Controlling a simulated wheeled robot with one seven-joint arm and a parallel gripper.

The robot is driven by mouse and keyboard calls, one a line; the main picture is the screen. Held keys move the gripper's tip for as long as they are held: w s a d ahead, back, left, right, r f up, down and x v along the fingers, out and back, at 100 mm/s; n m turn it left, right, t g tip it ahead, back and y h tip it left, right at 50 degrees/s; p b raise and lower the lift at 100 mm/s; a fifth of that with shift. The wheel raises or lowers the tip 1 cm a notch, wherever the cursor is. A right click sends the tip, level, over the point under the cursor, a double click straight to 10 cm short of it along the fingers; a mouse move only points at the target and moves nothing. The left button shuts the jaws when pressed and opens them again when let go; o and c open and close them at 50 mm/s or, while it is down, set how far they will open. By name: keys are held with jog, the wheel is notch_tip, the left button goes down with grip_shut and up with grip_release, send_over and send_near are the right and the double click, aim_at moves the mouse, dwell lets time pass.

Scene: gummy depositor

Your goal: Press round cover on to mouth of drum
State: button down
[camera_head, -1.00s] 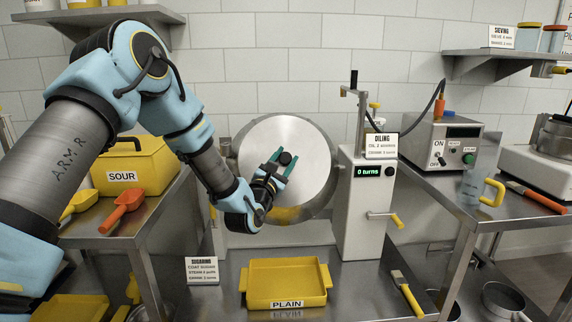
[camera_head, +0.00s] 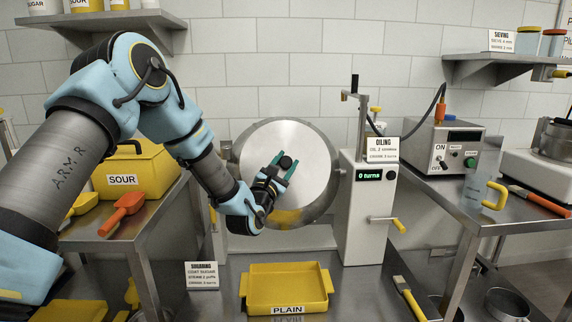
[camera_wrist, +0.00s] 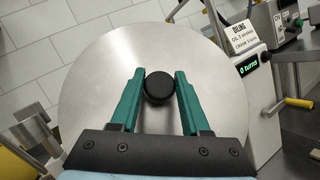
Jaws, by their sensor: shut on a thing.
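The round cover (camera_head: 272,140) is a flat silver disc with a black knob (camera_head: 286,161) at its middle. It stands nearly upright in front of the mouth of the metal drum (camera_head: 237,158), whose rim shows around the disc's edge. My gripper (camera_head: 283,168) is in front of the disc, its green fingers shut on the black knob. In the wrist view the fingertips (camera_wrist: 160,85) hold the knob from both sides, and the cover (camera_wrist: 105,85) fills the middle. The disc hides the drum's mouth, so I cannot tell whether it is fully seated.
A grey crank housing (camera_head: 362,215) with a yellow-handled crank stands right of the drum, reading 0 turns. A yellow tray marked PLAIN (camera_head: 287,281) sits below. A yellow SOUR box (camera_head: 130,165) stands at left. A brush (camera_head: 410,296) lies at lower right.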

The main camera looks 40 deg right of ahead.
jog(key=shift+w+d, duration=0.1)
jog(key=shift+c, duration=1.5)
grip_release()
jog(key=shift+f, duration=0.1)
jog(key=shift+f, duration=0.15)
jog(key=b+v, duration=0.3)
jog(key=v, duration=0.7)
jog(key=shift+a, duration=0.4)
